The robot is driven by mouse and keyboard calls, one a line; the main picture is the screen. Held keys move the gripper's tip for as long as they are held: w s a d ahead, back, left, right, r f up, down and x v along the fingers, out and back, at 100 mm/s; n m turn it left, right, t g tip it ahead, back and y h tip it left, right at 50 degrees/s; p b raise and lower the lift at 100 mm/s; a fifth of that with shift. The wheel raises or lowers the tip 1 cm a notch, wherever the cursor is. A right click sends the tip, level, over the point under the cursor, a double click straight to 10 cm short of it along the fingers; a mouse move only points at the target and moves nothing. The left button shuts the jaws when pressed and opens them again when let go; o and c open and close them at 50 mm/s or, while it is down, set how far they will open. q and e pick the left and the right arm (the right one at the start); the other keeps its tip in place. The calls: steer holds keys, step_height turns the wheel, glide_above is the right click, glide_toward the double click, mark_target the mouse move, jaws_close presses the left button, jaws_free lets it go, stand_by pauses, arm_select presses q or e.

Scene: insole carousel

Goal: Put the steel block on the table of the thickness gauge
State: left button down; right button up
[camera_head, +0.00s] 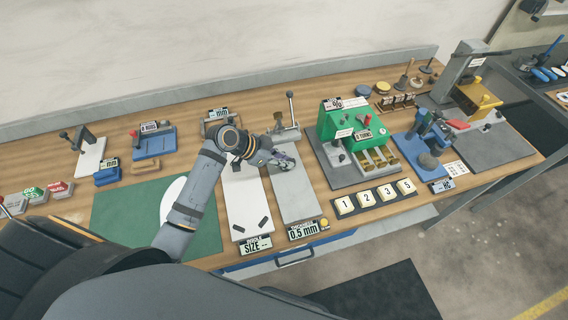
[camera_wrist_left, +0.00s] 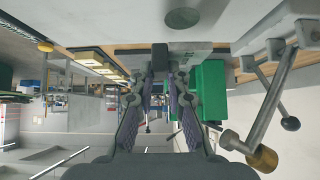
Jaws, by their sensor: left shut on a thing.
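My left gripper (camera_head: 284,162) reaches in over the grey plate (camera_head: 298,205) of the station labelled 0.5 mm, which looks like the thickness gauge (camera_head: 284,130) with its upright lever. In the left wrist view the two purple-padded fingers (camera_wrist_left: 160,75) are closed on a small grey block (camera_wrist_left: 160,56), which looks like the steel block. In the head view the gripper hides the block, and I cannot tell whether it touches the plate. The gauge's lever and post (camera_wrist_left: 270,110) show beside the fingers in the wrist view. My right gripper is not in view.
A white plate (camera_head: 248,205) with a SIZE sign lies left of the gauge plate. The green machine (camera_head: 345,125) and numbered tiles (camera_head: 375,197) stand to the right. A green mat (camera_head: 120,215) with a white oval lies to the left. The front of the gauge plate is clear.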

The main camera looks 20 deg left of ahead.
arm_select(q)
steer(key=shift+w+a+f, duration=0.15)
steer(key=shift+w+f, duration=0.1)
step_height(320, 180, down, 2)
steer(key=shift+f+p, duration=0.2)
steer(key=shift+p, duration=0.65)
steer(key=shift+f, duration=0.45)
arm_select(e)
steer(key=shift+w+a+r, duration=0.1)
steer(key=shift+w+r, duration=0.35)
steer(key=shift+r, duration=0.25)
arm_select(q)
steer(key=c, duration=1.3)
jaws_free()
steer(key=shift+c, duration=0.2)
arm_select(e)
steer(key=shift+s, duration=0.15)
